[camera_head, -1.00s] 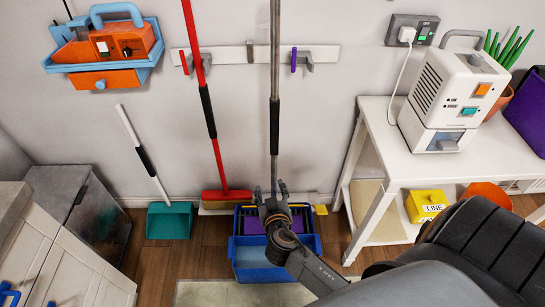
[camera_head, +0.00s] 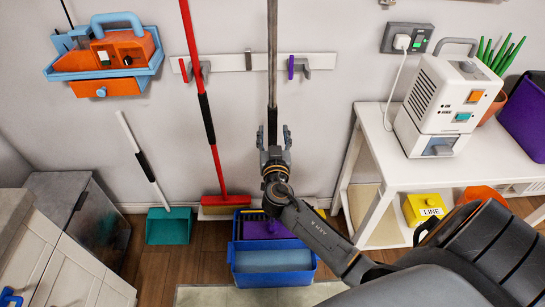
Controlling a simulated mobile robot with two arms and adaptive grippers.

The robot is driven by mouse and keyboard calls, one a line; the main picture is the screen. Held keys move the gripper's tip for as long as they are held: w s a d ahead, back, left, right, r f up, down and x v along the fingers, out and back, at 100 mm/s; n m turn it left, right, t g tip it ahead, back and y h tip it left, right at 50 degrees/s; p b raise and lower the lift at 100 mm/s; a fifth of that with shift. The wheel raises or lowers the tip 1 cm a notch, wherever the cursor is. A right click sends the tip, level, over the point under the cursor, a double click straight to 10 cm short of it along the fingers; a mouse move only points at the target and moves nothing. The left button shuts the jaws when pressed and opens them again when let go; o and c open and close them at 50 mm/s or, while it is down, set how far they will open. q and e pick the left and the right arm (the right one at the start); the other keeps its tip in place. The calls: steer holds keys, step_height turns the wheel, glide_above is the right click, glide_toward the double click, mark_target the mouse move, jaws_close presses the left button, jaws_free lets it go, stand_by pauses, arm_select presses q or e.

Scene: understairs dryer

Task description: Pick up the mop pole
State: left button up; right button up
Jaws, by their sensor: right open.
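The mop pole (camera_head: 272,65) is a grey upright pole with a dark grip section, in the middle of the head view. It runs down behind my right gripper, towards the blue bucket (camera_head: 273,272) on the floor. My right gripper (camera_head: 273,133) is open, with one fingertip on each side of the pole at the dark grip. I cannot tell whether the fingers touch it. The pole's lower part is hidden by my gripper and arm. My left gripper is not in view.
A red broom (camera_head: 197,75) hangs left of the pole on a white wall rail (camera_head: 232,61). A teal dustpan (camera_head: 168,226) stands further left. A white table (camera_head: 470,163) with a dehumidifier-like machine (camera_head: 450,100) is at the right. A blue and orange caddy (camera_head: 108,60) is at the upper left.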

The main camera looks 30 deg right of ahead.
mark_target(273, 125)
steer(key=x, duration=0.3)
steer(key=p+x, duration=0.1)
steer(key=shift+w+r, duration=0.2)
steer(key=shift+r, duration=0.05)
jaws_close()
steer(key=shift+r, duration=0.15)
